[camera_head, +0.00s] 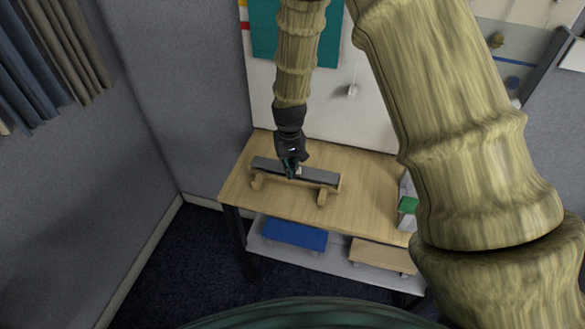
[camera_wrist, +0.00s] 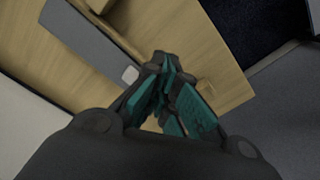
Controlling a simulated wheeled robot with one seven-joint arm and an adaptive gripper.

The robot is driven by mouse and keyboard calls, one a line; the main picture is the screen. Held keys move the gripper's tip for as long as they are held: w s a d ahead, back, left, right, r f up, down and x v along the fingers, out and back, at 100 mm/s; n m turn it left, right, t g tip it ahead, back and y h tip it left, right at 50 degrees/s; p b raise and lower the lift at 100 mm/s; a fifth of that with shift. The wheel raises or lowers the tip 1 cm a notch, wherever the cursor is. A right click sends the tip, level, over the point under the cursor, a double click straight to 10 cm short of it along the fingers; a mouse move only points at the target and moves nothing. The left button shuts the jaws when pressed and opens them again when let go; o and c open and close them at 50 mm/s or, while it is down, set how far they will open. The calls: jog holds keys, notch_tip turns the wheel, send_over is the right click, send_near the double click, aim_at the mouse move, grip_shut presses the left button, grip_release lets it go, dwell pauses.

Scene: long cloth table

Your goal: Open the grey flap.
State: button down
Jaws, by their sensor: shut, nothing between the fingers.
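The grey flap (camera_head: 321,177) is a long dark grey strip on a low wooden stand (camera_head: 322,196) on top of the table. In the wrist view the grey flap (camera_wrist: 85,42) runs from the upper left toward my fingertips, with a small white tab (camera_wrist: 130,75) near its edge. My gripper (camera_head: 291,170) is shut and empty, pointing down at the middle of the flap. In the wrist view my gripper (camera_wrist: 163,62) has its fingertips just right of the white tab. I cannot tell whether they touch the flap. My gripper hides part of the flap in the head view.
The wooden table (camera_head: 365,205) has free top around the stand. A blue board (camera_head: 294,234) and a tan board (camera_head: 382,256) sit on the lower shelf. A green-topped item (camera_head: 408,205) stands at the right end. A white wall panel (camera_head: 350,110) rises behind.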

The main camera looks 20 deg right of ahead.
jog(key=shift+f+b, duration=0.65)
jog(key=shift+f, duration=1.15)
jog(key=shift+w+d, duration=0.25)
jog(key=shift+w, duration=0.1)
dwell(0.4)
